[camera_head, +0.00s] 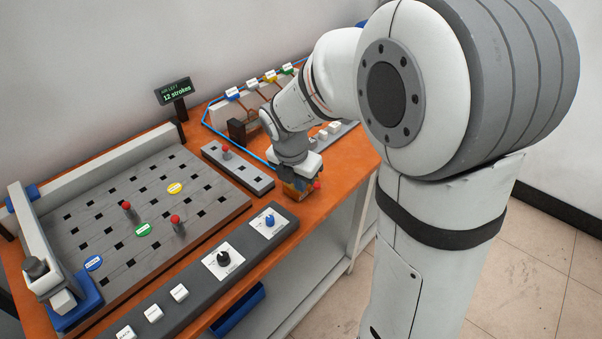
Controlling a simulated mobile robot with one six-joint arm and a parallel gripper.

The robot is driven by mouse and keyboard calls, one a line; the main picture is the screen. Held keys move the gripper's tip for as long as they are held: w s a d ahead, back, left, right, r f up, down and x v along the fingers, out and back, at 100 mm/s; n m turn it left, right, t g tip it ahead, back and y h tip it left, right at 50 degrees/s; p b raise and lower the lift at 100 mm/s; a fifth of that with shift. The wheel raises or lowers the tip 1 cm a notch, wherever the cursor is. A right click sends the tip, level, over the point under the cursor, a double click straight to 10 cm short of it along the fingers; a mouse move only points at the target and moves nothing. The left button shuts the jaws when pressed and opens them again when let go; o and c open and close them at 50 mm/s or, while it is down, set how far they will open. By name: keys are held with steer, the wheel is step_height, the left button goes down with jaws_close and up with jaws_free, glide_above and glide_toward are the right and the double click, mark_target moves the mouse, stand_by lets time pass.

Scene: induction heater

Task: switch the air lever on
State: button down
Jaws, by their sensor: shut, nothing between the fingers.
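A small brass-orange block (296,190) with a red ball (317,185) at its right side sits near the table's front edge; it looks like the air lever, but no label on it can be read. My gripper (297,182) points down right over this block, its fingers shut with nothing between them. The gripper hides most of the block, and I cannot tell whether they touch. The red ball shows just right of the fingers. A small black display (175,93) at the back reads "AIR LEFT 12 strokes".
A grey slotted plate (100,215) with red-topped pegs and coloured tags fills the left. A grey panel (190,318) with a black knob (223,258), a blue knob (270,221) and white buttons runs along the front. A short grey strip (250,178) with one red peg lies left of my gripper.

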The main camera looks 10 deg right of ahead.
steer(key=x, duration=0.5)
steer(key=shift+w+d+f, duration=0.15)
steer(key=shift+d+f, duration=0.05)
steer(key=shift+w+d, duration=0.8)
steer(key=shift+w, duration=0.05)
steer(key=shift+w+d, duration=0.35)
steer(key=shift+w, duration=0.05)
steer(key=shift+d, duration=0.25)
steer(key=shift+a, duration=0.15)
steer(key=shift+p, duration=0.35)
